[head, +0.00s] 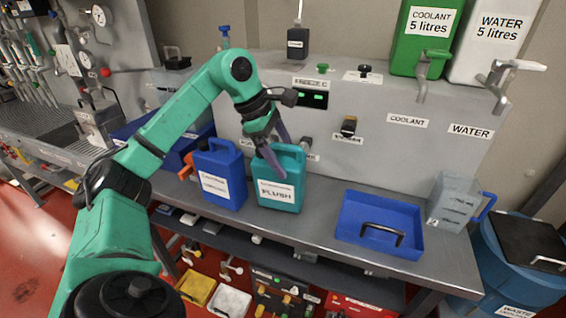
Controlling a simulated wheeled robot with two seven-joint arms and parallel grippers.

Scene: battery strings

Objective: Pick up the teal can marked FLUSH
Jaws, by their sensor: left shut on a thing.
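The teal can (279,190) stands upright on the grey bench and carries a white label reading FLUSH. My left gripper (270,150) comes down on the can's top from above and is shut on it, at the handle. The fingers cover part of the can's top left. The can's base appears to rest on the bench. My right gripper is not in the view.
A blue can (222,180) stands close at the left of the teal can. A blue tray (378,222) and a clear jug (455,203) stand to the right, with bare bench between. Green (425,35) and white (490,45) tanks with taps stand above.

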